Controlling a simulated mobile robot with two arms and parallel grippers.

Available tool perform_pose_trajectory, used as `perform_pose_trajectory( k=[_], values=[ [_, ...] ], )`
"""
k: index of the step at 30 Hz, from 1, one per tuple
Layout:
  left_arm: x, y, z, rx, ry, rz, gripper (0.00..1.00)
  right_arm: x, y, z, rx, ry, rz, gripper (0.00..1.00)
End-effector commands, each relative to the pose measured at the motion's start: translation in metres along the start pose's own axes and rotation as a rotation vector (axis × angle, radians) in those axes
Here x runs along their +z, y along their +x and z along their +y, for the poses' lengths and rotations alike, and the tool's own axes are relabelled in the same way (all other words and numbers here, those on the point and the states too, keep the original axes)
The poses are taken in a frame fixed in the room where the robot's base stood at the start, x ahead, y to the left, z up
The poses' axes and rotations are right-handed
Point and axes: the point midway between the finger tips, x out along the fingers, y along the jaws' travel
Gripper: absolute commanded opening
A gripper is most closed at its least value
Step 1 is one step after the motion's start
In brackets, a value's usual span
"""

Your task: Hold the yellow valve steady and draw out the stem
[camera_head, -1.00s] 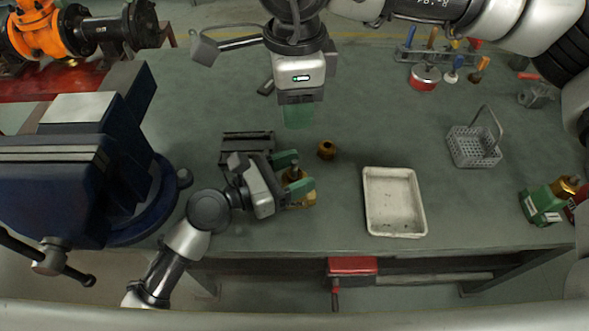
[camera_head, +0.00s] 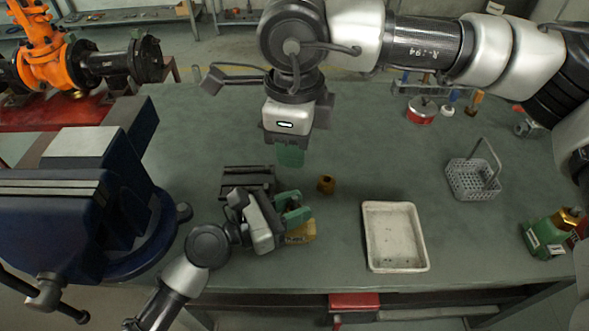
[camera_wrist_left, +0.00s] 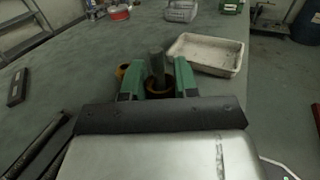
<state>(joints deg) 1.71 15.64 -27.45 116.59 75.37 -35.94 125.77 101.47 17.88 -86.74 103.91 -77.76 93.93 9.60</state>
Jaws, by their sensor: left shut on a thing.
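The yellow valve (camera_head: 302,233) is on the bench beside my left gripper, partly covered by its fingers. My left gripper (camera_head: 291,210) is shut on the valve, one green finger on each side. The valve's lower body is hidden there. My right gripper (camera_head: 290,156) points down above the bench, behind and apart from the valve. Its green fingers are seen edge-on, so their gap does not show.
A small brass ring (camera_head: 326,184) lies just behind the valve. A white tray (camera_head: 366,238) is to the right, with a grey basket (camera_head: 472,186) beyond. A blue vise (camera_head: 75,215) fills the left.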

Motion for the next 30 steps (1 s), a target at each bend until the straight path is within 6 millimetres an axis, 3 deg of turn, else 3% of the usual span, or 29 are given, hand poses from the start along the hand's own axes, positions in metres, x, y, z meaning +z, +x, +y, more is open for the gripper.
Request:
perform_pose_trajectory(
  k=[21, 30],
  values=[
    [0.0, 0.0, 0.0, 0.0, 0.0, 0.001, 0.0, 0.0, 0.034, 0.0, 0.001, 1.433, 0.001, 0.32],
    [0.0, 0.0, 0.0, 0.0, 0.0, 0.001, 0.0, 0.0, 0.042, 0.001, 0.001, 1.771, 0.0, 0.32]
  ],
)
